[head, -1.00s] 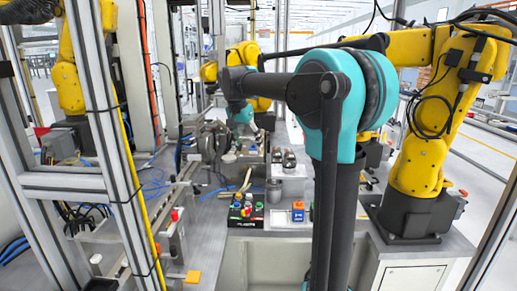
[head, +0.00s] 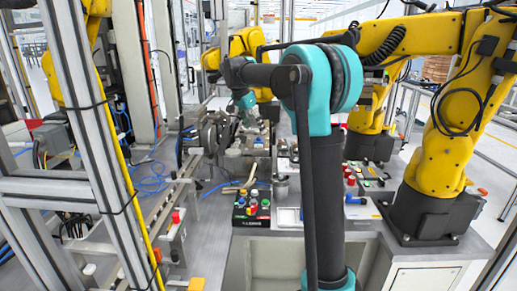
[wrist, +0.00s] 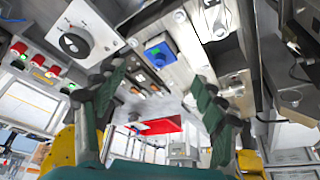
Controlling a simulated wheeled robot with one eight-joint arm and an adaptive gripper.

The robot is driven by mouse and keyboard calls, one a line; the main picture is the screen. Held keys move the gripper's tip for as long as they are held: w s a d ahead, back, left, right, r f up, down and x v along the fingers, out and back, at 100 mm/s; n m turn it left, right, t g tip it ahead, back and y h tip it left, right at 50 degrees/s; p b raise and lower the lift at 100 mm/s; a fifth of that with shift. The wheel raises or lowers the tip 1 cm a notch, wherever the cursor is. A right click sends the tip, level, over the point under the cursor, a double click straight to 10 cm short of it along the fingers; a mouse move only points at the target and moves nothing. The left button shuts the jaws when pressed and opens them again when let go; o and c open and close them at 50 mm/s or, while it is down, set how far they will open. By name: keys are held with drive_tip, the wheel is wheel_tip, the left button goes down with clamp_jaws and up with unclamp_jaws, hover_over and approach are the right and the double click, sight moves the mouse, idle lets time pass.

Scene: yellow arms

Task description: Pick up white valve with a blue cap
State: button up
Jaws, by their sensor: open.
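A blue-topped piece with a pale body (wrist: 158,55) sits on a grey metal surface in the upper middle of the wrist view. It best fits the white valve with a blue cap, but its shape is not clear. My gripper (wrist: 160,80) is open, with its dark green finger pads spread to the left and right and nothing between them. The blue-topped piece shows beyond the gap between the fingers, apart from them. In the head view my arm reaches forward over the bench, and its far end (head: 247,112) is small there; I cannot make out the valve for sure.
A black button box (head: 250,208) stands on the bench left of my arm column. A yellow robot arm (head: 440,150) stands at the right. A metal frame post (head: 95,120) rises at the left. Red and green buttons (wrist: 45,65) show in the wrist view.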

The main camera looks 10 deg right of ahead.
sight(258, 138)
drive_tip(key=shift+x, duration=3.4)
drive_tip(key=shift+d, duration=0.1)
drive_tip(key=shift+r, duration=0.1)
drive_tip(key=c, duration=1.2)
